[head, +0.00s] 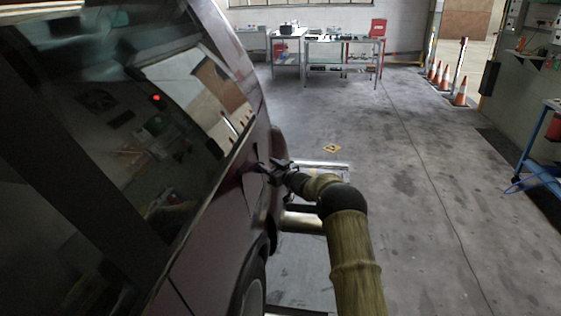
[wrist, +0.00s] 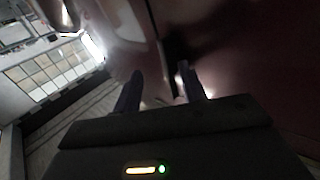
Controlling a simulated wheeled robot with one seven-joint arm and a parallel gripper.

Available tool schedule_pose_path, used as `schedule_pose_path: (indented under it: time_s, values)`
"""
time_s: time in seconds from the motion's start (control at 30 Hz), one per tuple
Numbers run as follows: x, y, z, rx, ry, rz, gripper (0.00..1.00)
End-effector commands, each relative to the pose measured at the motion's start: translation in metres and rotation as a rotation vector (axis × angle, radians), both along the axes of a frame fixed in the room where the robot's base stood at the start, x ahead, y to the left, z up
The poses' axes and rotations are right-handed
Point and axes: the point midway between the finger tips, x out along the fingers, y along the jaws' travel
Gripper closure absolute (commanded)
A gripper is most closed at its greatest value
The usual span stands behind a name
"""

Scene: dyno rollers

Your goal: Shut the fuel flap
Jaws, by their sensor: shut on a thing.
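The dark red car (head: 215,225) fills the left of the head view. My gripper (head: 262,168) reaches its rear side, below the side window. In the wrist view my two fingers (wrist: 160,84) stand either side of the fuel flap (wrist: 154,92), and I am shut on its edge. A dark gap (wrist: 173,55) shows beside the flap, so it stands out from the body. In the head view the gripper mostly hides the flap, and its exact angle is hard to tell.
A workbench (head: 343,40) with tools stands at the back. Orange cones (head: 461,92) stand at the back right, and a blue cart (head: 535,150) is at the right edge. Metal rollers (head: 318,168) lie by the car's rear. The floor (head: 425,190) right of my arm is clear.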

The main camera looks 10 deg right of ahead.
Motion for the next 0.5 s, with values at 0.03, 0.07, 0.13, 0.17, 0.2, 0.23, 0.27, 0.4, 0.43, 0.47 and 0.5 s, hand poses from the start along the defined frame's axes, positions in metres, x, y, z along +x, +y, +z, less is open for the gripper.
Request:
schedule_pose_path:
  time_s: [0.03,0.07,0.13,0.17,0.2,0.23,0.27,0.4,0.43,0.47,0.5]
  values:
    - [0.002,0.003,0.010,0.012,-0.014,-0.003,0.70]
    - [0.002,0.004,0.010,0.012,-0.014,-0.002,0.70]
    - [0.002,0.005,0.010,0.011,-0.013,-0.001,0.70]
    - [0.002,0.006,0.010,0.011,-0.013,0.000,0.70]
    - [0.002,0.007,0.010,0.011,-0.013,0.002,0.70]
    - [0.002,0.008,0.010,0.011,-0.013,0.003,0.70]
    - [0.001,0.009,0.010,0.011,-0.013,0.004,0.70]
    - [-0.003,0.007,0.010,0.011,-0.013,0.007,0.70]
    - [-0.005,0.005,0.010,0.010,-0.013,0.007,0.70]
    - [-0.007,0.003,0.010,0.010,-0.013,0.006,0.70]
    - [-0.011,0.000,0.009,0.010,-0.010,0.005,0.70]
